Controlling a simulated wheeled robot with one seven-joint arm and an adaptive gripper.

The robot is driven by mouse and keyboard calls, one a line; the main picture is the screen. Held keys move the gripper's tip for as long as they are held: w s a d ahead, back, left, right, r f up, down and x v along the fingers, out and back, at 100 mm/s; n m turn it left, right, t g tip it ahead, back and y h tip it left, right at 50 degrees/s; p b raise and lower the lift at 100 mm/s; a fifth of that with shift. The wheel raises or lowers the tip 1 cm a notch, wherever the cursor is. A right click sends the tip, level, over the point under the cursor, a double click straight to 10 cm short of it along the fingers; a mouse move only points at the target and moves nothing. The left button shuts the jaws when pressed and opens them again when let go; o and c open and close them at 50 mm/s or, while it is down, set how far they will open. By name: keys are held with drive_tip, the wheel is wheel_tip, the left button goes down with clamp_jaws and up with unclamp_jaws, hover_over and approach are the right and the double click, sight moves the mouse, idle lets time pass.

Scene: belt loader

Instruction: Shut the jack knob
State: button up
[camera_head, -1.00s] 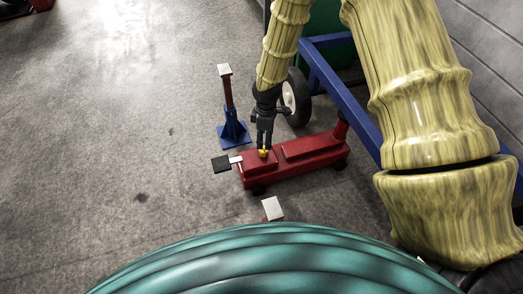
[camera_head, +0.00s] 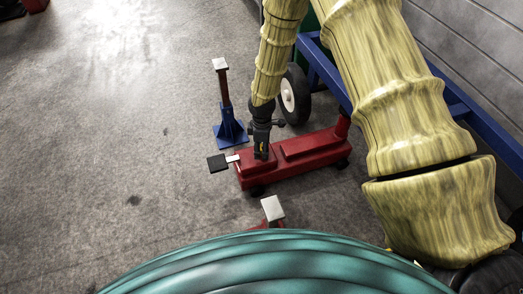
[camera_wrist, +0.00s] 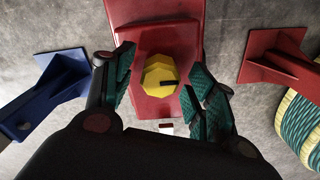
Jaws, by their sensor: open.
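The jack is a long red body (camera_head: 310,151) on the floor, with a black pad (camera_head: 217,162) at its left end. In the wrist view, the yellow jack knob (camera_wrist: 158,76) sits on the red body (camera_wrist: 128,14) and has a short dark mark on its face. My gripper (camera_wrist: 160,85) is open, with one finger on either side of the knob. Small gaps seem to show between fingers and knob; contact is hard to tell. In the head view, my gripper (camera_head: 261,153) points down over the jack's left part and mostly hides the knob.
A blue jack stand (camera_head: 230,132) stands just behind the jack's left end. A red stand with a pale top (camera_head: 272,208) is in front. A blue frame (camera_head: 324,67) with a wheel (camera_head: 288,95) stands behind right.

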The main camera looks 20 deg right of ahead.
drive_tip(key=shift+f, duration=0.35)
drive_tip(key=c, duration=1)
